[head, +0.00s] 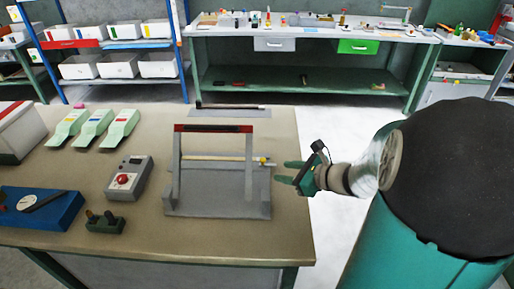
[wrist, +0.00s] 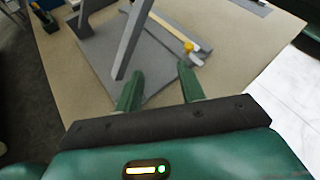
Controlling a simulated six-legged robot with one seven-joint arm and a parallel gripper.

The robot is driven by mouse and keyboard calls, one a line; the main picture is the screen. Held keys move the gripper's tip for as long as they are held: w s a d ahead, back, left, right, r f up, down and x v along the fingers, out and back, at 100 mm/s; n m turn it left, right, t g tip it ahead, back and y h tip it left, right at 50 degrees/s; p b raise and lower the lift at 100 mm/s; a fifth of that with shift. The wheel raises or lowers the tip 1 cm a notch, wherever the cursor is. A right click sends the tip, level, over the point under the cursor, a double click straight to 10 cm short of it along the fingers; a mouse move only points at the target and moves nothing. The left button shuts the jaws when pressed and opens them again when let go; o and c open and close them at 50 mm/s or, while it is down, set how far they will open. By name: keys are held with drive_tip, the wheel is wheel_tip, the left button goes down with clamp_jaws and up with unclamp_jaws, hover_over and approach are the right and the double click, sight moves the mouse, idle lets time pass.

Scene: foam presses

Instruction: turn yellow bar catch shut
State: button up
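A grey press (head: 217,200) stands on the bench with an upright frame and a dark red top bar (head: 213,128). A pale bar (head: 212,158) lies across it between the uprights. The small yellow catch (head: 263,161) is at the bar's right end; it also shows in the wrist view (wrist: 188,46), just beyond my right finger. My gripper (head: 279,172) is open and empty to the right of the press. In the wrist view my gripper's two green fingers (wrist: 160,70) are apart and point toward the press and catch. I cannot tell whether they touch it.
A control box with a red button (head: 125,178), a blue tray (head: 38,208) and a dark green block with two knobs (head: 105,223) are left of the press. Several pale green devices (head: 93,128) lie behind. The bench's right edge is close under my gripper.

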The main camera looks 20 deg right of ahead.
sight(264, 160)
drive_tip(key=d+f+m+t+h, duration=0.1)
drive_tip(key=d+f+m, duration=0.1)
drive_tip(key=d+m, duration=0.2)
drive_tip(key=x, duration=0.9)
drive_tip(key=r+x, duration=0.1)
drive_tip(key=x, duration=0.3)
drive_tip(key=shift+w+d+f, duration=0.1)
drive_tip(key=shift+w, duration=0.25)
drive_tip(key=shift+w+d+f, duration=0.15)
drive_tip(key=shift+w, duration=0.25)
drive_tip(key=shift+t, duration=0.3)
clamp_jaws()
